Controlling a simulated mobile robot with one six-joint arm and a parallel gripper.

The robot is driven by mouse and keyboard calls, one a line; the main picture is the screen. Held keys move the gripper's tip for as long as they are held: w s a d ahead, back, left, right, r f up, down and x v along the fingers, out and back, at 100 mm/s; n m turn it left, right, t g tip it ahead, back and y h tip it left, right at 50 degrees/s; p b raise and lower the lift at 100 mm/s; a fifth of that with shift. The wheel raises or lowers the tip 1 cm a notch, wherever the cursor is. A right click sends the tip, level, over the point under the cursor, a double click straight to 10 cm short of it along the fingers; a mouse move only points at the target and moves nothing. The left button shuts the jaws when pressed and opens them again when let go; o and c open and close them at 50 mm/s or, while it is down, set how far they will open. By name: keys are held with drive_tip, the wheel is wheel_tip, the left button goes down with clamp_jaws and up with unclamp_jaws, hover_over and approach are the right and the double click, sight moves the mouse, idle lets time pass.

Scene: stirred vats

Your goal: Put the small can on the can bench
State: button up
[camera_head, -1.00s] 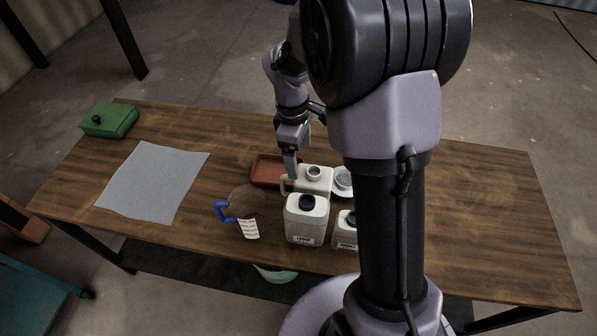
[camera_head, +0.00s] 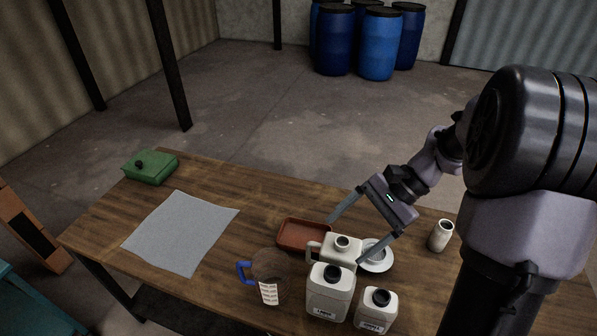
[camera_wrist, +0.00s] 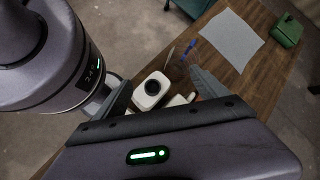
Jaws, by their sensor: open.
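The small can (camera_head: 377,310) is white with a black cap and a label. It stands upright at the front of the wooden table (camera_head: 215,290), right of a larger white can (camera_head: 330,292) with a black cap. My gripper (camera_head: 345,241) is open and empty, its fingers spread above the open-necked white container (camera_head: 341,252), behind the small can. In the wrist view, a white can with a black cap (camera_wrist: 152,92) shows between the fingers; I cannot tell which can it is. I cannot tell which surface is the can bench.
A red-brown tray (camera_head: 303,234), a clear jug with a blue handle (camera_head: 268,272) and a white dish (camera_head: 376,258) crowd the cans. A white bottle (camera_head: 440,236) stands at right. A grey cloth (camera_head: 180,232) and a green box (camera_head: 150,167) lie left. Blue barrels (camera_head: 377,45) stand far back.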

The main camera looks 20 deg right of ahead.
sight(339, 257)
drive_tip(key=s+d+f+m+t+y, duration=0.1)
drive_tip(key=d+f+m+t+y, duration=0.2)
drive_tip(key=d+f+m+t, duration=0.5)
drive_tip(key=s+d+f+m+t+y, duration=0.15)
drive_tip(key=d+f+m+y, duration=0.25)
drive_tip(key=d+f, duration=0.75)
drive_tip(key=shift+t, duration=0.25)
drive_tip(key=f+b+x, duration=0.1)
drive_tip(key=x, duration=0.5)
drive_tip(key=f+b+x, duration=0.1)
drive_tip(key=x, duration=0.6)
drive_tip(key=f+b+x, duration=0.1)
drive_tip(key=x, duration=0.5)
drive_tip(key=shift+a, duration=0.6)
